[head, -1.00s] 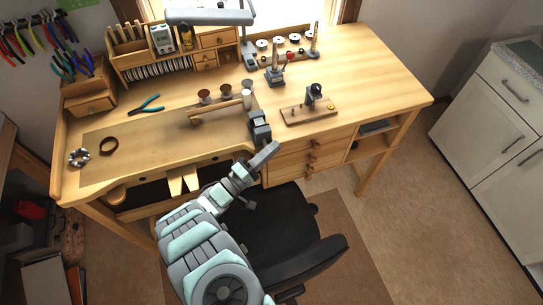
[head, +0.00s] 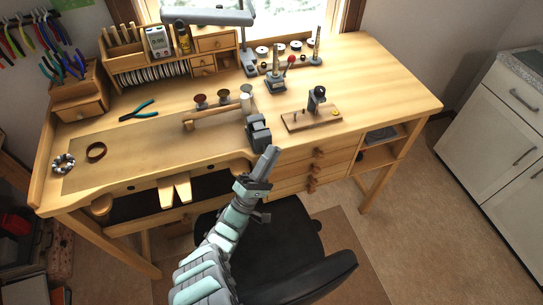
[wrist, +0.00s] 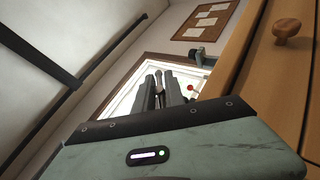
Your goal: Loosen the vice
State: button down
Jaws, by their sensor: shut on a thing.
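The grey vice (head: 259,134) is fixed at the front edge of the wooden bench, left of the drawers, in the head view. My gripper (head: 273,153) is just in front of and below it, its fingers angled up to the right. In the wrist view, the dark fingers of my gripper (wrist: 165,78) lie close together, with the window behind them. My gripper is shut on a part at the front of the vice, apparently its handle. The held part is too small and covered to make out clearly, and I cannot tell how far apart the jaws are.
A wooden drawer knob (wrist: 287,29) is near in the wrist view. A black chair (head: 262,248) stands below my arm. Behind the vice are a wooden rack (head: 205,115) with small cups and a press (head: 276,82). A wooden stand (head: 313,118) is right of the vice.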

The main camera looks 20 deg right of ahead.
jog(key=shift+a+r, duration=0.1)
jog(key=shift+r, duration=0.1)
jog(key=c, duration=1.5)
grip_release()
jog(key=shift+w, duration=0.1)
jog(key=shift+f, duration=0.1)
jog(key=shift+a+f, duration=0.35)
jog(key=shift+f, duration=0.05)
jog(key=s+a+p, duration=0.1)
jog(key=s+a, duration=0.1)
jog(key=a, duration=0.2)
jog(key=s+a+p, duration=0.1)
jog(key=s+a, duration=0.1)
jog(key=a, duration=0.2)
jog(key=s+a+f+p, duration=0.1)
jog(key=s+a, duration=0.1)
jog(key=a, duration=0.2)
jog(key=shift+a+f, duration=0.1)
jog(key=shift+a, duration=0.05)
